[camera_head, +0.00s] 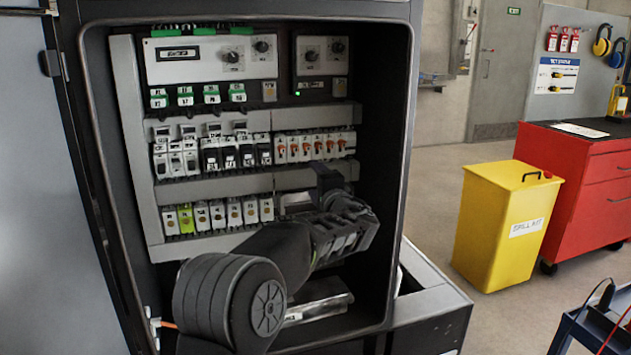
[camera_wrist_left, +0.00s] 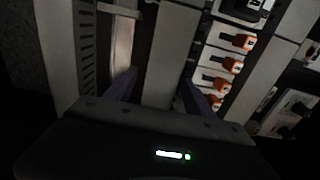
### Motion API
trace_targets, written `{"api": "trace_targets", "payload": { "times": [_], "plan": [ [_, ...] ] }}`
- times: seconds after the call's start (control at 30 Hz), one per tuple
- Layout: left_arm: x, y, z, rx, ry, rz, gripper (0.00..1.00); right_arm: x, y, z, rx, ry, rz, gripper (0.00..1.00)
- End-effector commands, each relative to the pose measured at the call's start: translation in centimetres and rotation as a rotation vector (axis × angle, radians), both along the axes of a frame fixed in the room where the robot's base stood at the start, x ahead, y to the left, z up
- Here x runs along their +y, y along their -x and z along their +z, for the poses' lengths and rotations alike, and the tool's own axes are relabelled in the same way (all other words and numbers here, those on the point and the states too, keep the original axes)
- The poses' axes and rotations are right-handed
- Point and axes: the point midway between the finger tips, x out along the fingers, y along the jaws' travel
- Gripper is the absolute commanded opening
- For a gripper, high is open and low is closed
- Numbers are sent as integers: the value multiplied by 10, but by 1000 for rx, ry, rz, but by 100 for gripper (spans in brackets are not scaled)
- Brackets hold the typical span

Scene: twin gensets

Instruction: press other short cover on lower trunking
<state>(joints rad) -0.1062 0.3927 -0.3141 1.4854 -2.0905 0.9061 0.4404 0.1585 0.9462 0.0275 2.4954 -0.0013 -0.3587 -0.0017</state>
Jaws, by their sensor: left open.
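My left gripper (camera_head: 328,185) is inside the open cabinet at the right part of the lower rows. It hides part of the trunking there. In the left wrist view the gripper (camera_wrist_left: 165,88) is open, with its two dark fingers either side of a plain grey trunking strip (camera_wrist_left: 170,45). I see nothing held between them; contact with the strip cannot be told. In the head view a grey trunking strip (camera_head: 215,186) runs below the breaker rows, and the lowest strip (camera_head: 190,247) runs under the bottom row.
Orange-toggle breakers (camera_head: 315,146) sit just above the gripper and also show in the left wrist view (camera_wrist_left: 222,65). Slotted trunking (camera_wrist_left: 87,45) lies on the other side. The cabinet's right wall is close to the gripper. A yellow bin (camera_head: 500,225) stands outside.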

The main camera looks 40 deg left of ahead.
Motion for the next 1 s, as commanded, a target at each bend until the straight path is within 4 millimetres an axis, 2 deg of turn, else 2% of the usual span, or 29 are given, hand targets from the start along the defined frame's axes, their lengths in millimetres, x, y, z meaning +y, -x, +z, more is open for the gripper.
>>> {"api": "trace_targets", "payload": {
  "times": [0.37,0.57,0.8,1.0],
  "plan": [
    [-2,1,6,-7,-6,-1,70,0,0,0,1,0,-3,39],
    [-21,14,5,-7,-5,-3,70,0,0,-3,1,0,-2,39],
    [-53,36,2,-4,-1,-2,70,0,0,-5,1,0,-3,39],
    [-64,45,1,-2,-1,0,70,0,0,-6,1,0,-3,39]
  ]
}}
